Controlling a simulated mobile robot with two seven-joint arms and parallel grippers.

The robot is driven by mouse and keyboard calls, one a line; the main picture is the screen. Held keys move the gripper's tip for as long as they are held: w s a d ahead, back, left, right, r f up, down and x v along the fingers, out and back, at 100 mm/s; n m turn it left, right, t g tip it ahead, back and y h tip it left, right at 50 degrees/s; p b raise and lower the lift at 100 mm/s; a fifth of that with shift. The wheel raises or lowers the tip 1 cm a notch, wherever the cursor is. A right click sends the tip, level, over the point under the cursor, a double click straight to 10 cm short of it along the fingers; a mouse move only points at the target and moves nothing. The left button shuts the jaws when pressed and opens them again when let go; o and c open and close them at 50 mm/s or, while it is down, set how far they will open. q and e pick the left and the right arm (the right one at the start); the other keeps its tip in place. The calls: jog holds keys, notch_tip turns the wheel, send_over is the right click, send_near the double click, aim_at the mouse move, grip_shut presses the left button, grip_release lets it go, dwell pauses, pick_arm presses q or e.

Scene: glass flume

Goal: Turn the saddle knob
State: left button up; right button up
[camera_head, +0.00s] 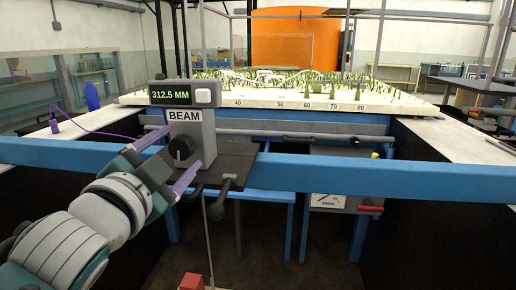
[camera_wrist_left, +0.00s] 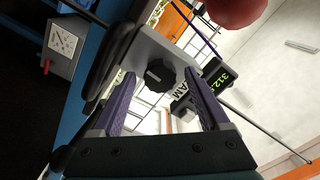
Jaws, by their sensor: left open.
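The saddle knob (camera_head: 181,148) is a dark lobed knob on the front of the grey saddle block (camera_head: 207,133) marked BEAM, which sits on the blue beam. The knob also shows in the left wrist view (camera_wrist_left: 160,76), in front of the light grey plate. My left gripper (camera_head: 179,151) comes in from the lower left, with its purple fingers open on either side of the knob. In the left wrist view my left gripper (camera_wrist_left: 159,79) has a visible gap between each finger and the knob. My right gripper is not in view.
A green display (camera_head: 171,95) reading 312.5 MM tops the saddle. A dark lever (camera_head: 226,187) hangs below it. The blue beam (camera_head: 360,179) runs across the view. A model landscape (camera_head: 290,91) lies behind. A rounded red thing (camera_wrist_left: 236,9) shows at the wrist view's top edge.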

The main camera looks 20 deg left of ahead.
pick_arm(q)
jog(key=v, duration=1)
jog(key=shift+d, duration=0.1)
dwell(1.0)
jog(key=w+a+n, duration=0.1)
jog(key=w+n, duration=0.2)
jog(key=n, duration=0.3)
jog(key=w+n+b, duration=0.1)
jog(key=w+n, duration=0.2)
jog(key=n, duration=0.3)
jog(key=w+a+n+b, duration=0.1)
jog(key=w+n, duration=0.3)
jog(key=n, duration=0.2)
jog(key=shift+w+a+r, duration=0.1)
jog(key=shift+a+r, duration=0.05)
jog(key=shift+a, duration=0.15)
